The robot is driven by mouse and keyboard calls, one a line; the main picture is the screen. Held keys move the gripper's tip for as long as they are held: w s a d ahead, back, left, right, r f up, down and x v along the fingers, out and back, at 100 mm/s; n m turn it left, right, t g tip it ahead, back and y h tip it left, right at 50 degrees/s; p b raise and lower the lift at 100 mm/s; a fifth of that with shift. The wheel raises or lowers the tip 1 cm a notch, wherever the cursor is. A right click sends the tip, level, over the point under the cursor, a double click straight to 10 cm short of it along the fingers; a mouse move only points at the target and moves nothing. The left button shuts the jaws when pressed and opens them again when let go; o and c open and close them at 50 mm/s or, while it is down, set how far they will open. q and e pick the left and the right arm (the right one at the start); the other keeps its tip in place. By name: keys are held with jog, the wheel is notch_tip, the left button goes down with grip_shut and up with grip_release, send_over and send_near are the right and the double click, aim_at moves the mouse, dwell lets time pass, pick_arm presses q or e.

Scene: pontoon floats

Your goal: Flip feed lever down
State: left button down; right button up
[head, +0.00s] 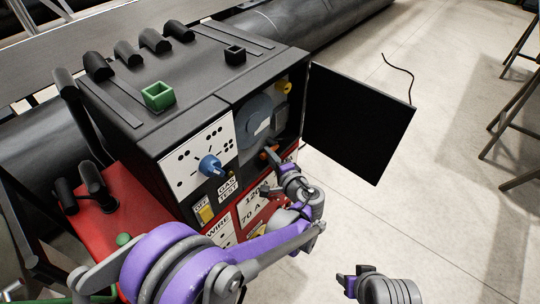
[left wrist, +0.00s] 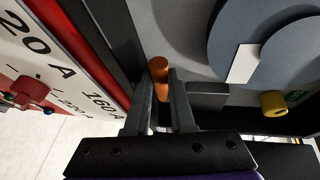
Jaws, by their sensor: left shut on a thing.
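The feed lever is the orange handle (head: 269,153) inside the open wire-feed bay of the welding machine (head: 160,100). In the left wrist view the orange lever (left wrist: 158,65) sits between the two fingertips, with its rounded end showing past them. My left gripper (left wrist: 160,82) is shut on it; in the head view the same gripper (head: 275,163) reaches into the bay opening and hides part of the lever. I cannot tell the lever's exact tilt. My right gripper (head: 347,284) is at the bottom edge, away from the machine, and its jaws are unclear.
The black bay door (head: 358,122) stands open to the right. The wire spool (head: 257,118) and a yellow knob (head: 284,88) are behind the lever; the knob also shows in the wrist view (left wrist: 273,103). The front panel has a blue knob (head: 210,165).

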pick_arm(q)
jog(key=shift+f+n, duration=0.2)
jog(key=shift+n, duration=0.1)
jog(key=c, duration=1)
grip_release()
jog(key=shift+c, duration=0.2)
jog(key=shift+r, duration=0.1)
